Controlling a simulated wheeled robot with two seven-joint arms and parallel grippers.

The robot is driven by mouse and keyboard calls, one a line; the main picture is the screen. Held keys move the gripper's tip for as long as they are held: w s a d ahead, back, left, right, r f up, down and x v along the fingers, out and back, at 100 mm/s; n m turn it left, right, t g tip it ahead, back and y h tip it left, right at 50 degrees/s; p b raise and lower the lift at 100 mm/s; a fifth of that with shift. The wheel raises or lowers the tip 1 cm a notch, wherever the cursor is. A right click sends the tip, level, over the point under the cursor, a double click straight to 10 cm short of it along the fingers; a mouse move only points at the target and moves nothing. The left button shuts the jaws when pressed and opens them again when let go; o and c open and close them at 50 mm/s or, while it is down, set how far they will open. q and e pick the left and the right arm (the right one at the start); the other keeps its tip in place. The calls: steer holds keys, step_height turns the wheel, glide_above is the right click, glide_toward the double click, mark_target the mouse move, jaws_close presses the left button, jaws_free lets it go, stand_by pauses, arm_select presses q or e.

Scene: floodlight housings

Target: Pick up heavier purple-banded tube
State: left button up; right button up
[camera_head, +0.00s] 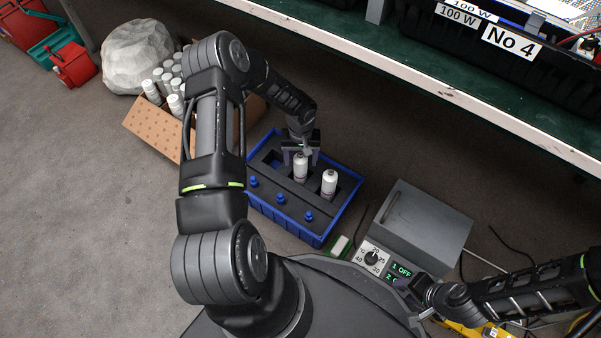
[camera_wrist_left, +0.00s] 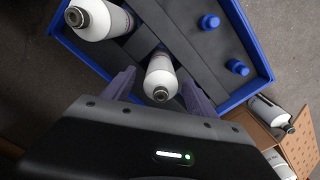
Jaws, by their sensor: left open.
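Two white tubes stand in the black foam insert of a blue crate (camera_head: 318,238). My left gripper (camera_head: 301,154) is open, pointing down at the nearer-left tube (camera_head: 301,168). In the left wrist view this tube (camera_wrist_left: 161,76) lies between the spread fingers of the left gripper (camera_wrist_left: 158,92), with gaps showing beside it. The other tube (camera_head: 329,183) stands to its right in the head view; the left wrist view has it at the upper left (camera_wrist_left: 98,20).
Blue-capped pieces (camera_head: 281,199) stand along the crate's front side. A cardboard box (camera_head: 152,128) with several white tubes is at left, beside a pale rock (camera_head: 138,55). A grey box (camera_head: 424,228) with a dial panel (camera_head: 371,258) is right. A shelf edge (camera_head: 400,75) crosses behind.

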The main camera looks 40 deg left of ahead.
arm_select(q)
step_height(320, 180, down, 3)
steer(key=shift+f+b, duration=0.1)
steer(key=shift+b, duration=0.3)
jaws_close()
stand_by(0.9)
